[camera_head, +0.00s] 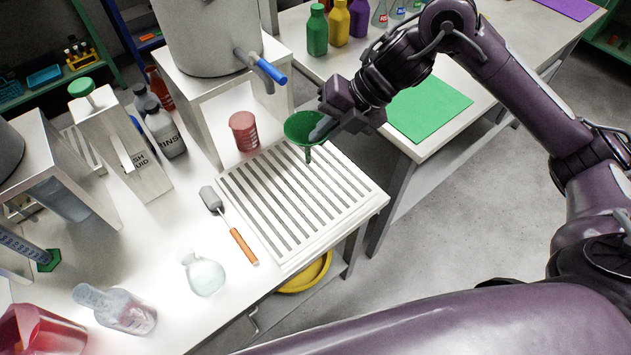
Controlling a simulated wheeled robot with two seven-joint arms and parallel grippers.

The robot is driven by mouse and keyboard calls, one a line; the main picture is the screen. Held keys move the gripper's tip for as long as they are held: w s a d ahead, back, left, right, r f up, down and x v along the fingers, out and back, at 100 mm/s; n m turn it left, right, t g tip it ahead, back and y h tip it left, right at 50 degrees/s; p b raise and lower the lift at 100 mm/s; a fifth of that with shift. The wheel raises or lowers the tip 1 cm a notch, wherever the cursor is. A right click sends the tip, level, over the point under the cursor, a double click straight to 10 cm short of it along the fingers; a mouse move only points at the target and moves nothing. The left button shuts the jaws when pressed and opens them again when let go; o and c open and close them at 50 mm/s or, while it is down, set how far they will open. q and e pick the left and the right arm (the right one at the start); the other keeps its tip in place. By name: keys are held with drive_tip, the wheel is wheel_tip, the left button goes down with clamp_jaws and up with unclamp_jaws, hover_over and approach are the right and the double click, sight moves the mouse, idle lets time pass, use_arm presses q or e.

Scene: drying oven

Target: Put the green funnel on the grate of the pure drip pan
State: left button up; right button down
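The green funnel (299,125) is in my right gripper (322,126), whose fingers are at the right side of its rim. The funnel is roughly upright, with its spout pointing down over the upper right part of the grate. The white drip pan (367,208) has a slotted grate (285,196) and stands at the table's right edge. The spout's tip appears near the slats, but I cannot tell whether it touches them. My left gripper is not in view.
A red cup (243,131) stands just behind the pan. A metal tank (208,38) with a blue-handled tap (270,70) is on a white stand. A brush with an orange handle (243,246) and a round flask (205,273) lie left of the pan. The grate is otherwise clear.

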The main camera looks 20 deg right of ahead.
wheel_tip(320, 180, down, 15)
drive_tip(key=shift+f, duration=0.1)
idle(0.3)
drive_tip(key=shift+f, duration=0.15)
drive_tip(key=c, duration=1.6)
unclamp_jaws()
drive_tip(key=shift+r, duration=0.2)
drive_tip(key=v, duration=1.2)
